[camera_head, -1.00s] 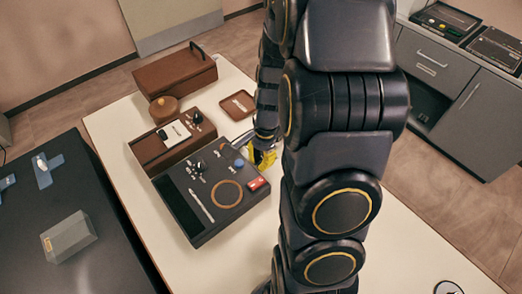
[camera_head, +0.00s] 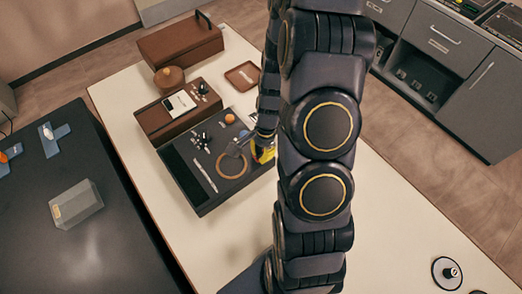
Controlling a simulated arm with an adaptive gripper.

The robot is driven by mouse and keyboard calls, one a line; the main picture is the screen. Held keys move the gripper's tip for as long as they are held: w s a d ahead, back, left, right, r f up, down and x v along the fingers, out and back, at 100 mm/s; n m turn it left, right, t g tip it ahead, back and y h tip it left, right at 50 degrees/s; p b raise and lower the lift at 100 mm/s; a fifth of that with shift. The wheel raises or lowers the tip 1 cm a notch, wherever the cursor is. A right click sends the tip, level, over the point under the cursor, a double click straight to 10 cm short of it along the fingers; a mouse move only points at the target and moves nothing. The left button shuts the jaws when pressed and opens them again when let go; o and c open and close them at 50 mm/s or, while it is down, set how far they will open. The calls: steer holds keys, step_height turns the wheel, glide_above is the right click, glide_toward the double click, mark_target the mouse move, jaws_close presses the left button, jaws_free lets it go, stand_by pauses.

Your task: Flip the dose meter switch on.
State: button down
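A black console (camera_head: 185,178) with a knob (camera_head: 204,137), an orange button (camera_head: 230,118), a tan ring (camera_head: 231,172) and a pale slanted strip (camera_head: 205,176) lies on the white table. Behind it stands a brown box (camera_head: 152,122) with a white-faced panel (camera_head: 180,103) and a small dark knob (camera_head: 203,88). I cannot tell which one is the dose meter, and no switch is clearly readable. My gripper (camera_head: 240,147), partly yellow, is low over the console's right part, by the ring. My arm hides much of it; its opening and any contact are unclear.
A larger brown case (camera_head: 178,46), a round brown lidded pot (camera_head: 169,78) and a shallow brown tray (camera_head: 243,76) are at the back. A dark table (camera_head: 40,190) with a grey box (camera_head: 76,205) is left. The white table's right side (camera_head: 390,220) is mostly clear.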

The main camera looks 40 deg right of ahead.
steer(key=shift+a+f, duration=0.1)
steer(key=shift+f, duration=0.25)
steer(key=shift+d+r, duration=0.25)
steer(key=shift+d, duration=0.6)
step_height(320, 180, up, 14)
steer(key=d, duration=0.2)
